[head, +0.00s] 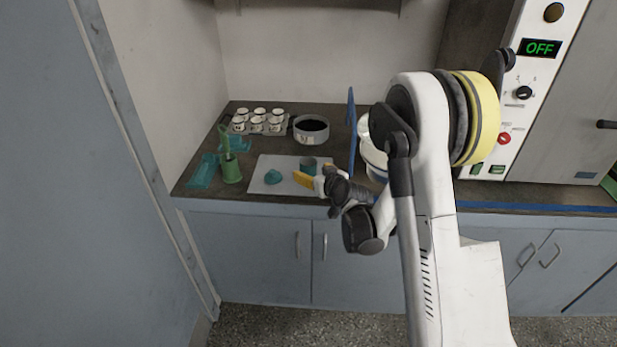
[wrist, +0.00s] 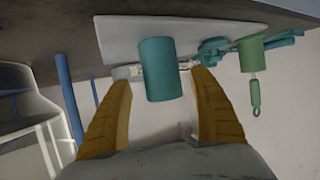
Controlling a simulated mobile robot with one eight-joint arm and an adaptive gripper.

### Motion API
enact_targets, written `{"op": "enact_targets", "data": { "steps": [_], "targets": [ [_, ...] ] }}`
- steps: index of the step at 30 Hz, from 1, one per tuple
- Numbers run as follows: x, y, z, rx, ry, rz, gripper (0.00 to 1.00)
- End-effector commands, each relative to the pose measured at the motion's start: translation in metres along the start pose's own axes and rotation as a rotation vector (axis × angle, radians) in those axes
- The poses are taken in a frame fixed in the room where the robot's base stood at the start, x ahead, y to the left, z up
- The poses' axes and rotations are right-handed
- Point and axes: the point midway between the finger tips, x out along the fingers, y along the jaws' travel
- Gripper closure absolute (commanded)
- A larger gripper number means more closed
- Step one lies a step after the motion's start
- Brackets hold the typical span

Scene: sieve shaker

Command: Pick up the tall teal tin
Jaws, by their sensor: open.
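In the wrist view the teal tin (wrist: 160,75) appears as a plain cylinder, in line between the two fingers. In the wrist view my gripper (wrist: 163,80) is open, with a visible gap on each side of the tin. I cannot tell how deep the tin sits between the fingertips.
A green holder (head: 231,170) and a teal tray (head: 203,171) stand farther left. Several white cups (head: 257,125) and a round dark-filled pan (head: 311,128) are behind. A blue upright panel (head: 351,130) stands close right.

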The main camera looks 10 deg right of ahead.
Motion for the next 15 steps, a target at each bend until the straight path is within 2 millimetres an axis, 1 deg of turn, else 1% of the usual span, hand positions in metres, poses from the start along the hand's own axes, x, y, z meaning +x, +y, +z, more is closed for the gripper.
{"op": "enact_targets", "data": {
  "steps": [1, 3, 6, 14, 15],
  "targets": [
    [0.011, -0.003, 0.005, -0.001, 0.000, -0.002, 0.28],
    [0.021, -0.003, 0.004, -0.002, -0.001, -0.002, 0.28],
    [0.031, -0.003, 0.003, 0.000, -0.001, -0.001, 0.28],
    [0.033, -0.002, 0.001, 0.000, -0.001, 0.000, 0.28],
    [0.033, -0.002, 0.001, 0.000, -0.001, 0.000, 0.36]
  ]
}}
